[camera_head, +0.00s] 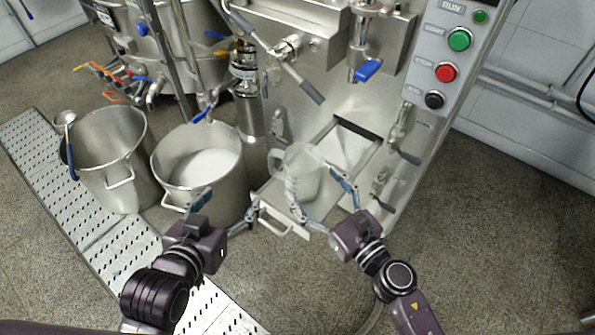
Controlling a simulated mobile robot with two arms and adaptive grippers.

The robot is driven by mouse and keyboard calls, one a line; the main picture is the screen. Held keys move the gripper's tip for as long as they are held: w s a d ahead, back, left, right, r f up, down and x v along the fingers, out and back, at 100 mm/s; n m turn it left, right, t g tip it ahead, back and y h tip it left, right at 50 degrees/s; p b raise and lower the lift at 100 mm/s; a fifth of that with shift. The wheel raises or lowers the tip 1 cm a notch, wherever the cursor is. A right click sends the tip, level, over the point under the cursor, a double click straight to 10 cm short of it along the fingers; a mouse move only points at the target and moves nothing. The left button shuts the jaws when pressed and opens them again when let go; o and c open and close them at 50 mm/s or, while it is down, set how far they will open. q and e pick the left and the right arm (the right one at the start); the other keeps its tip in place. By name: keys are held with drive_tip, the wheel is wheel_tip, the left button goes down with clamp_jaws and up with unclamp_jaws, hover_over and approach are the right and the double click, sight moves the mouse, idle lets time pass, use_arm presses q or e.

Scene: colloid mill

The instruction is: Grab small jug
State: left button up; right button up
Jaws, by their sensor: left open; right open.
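The small jug (306,168) is clear and stands on the metal drawer or tray (268,196) at the front of the machine. My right gripper (322,190) is open, with one finger at the near left of the jug and the other at its right, so the fingers straddle it. I cannot tell whether they touch it. My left gripper (228,202) is open and empty, in front of the large pot with white contents (172,180), left of the jug.
The machine's valves, a blue-handled tap (368,70) and a button panel (450,55) are behind. The floor at right is clear.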

sight(293, 162)
drive_tip(key=x, duration=0.4)
drive_tip(key=shift+f, duration=0.1)
drive_tip(key=shift+w+a, duration=0.25)
drive_tip(key=shift+a, duration=0.05)
use_arm(q)
drive_tip(key=shift+s+a+f+g, duration=0.3)
drive_tip(key=shift+s+f+g, duration=0.3)
drive_tip(key=shift+f, duration=0.25)
use_arm(e)
drive_tip(key=c, duration=1.2)
drive_tip(key=shift+c, duration=0.6)
use_arm(q)
drive_tip(key=shift+s+f, duration=0.1)
